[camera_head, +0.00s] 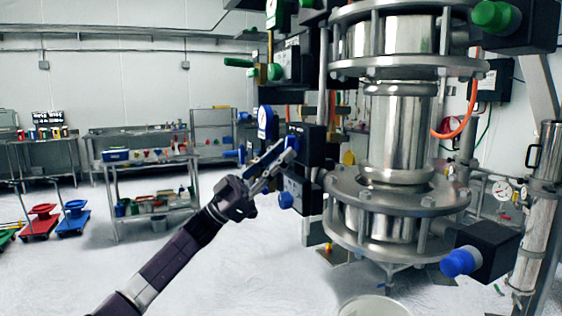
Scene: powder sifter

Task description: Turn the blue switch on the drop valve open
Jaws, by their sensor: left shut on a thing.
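My left gripper (280,158) reaches up from the lower left to a black control box (312,146) beside the steel column. Its fingers are shut on a small blue switch (292,140) on the face of this box. The fingers hide most of the switch, so I cannot tell its exact angle. The steel valve column (397,135) stands just right of the box, with flanges above and below. My right gripper is not in view.
A second box with a blue knob (286,200) sits just below. A large blue knob (460,262) is at the lower right and a green knob (492,16) at the upper right. A white bucket (374,306) is below the column.

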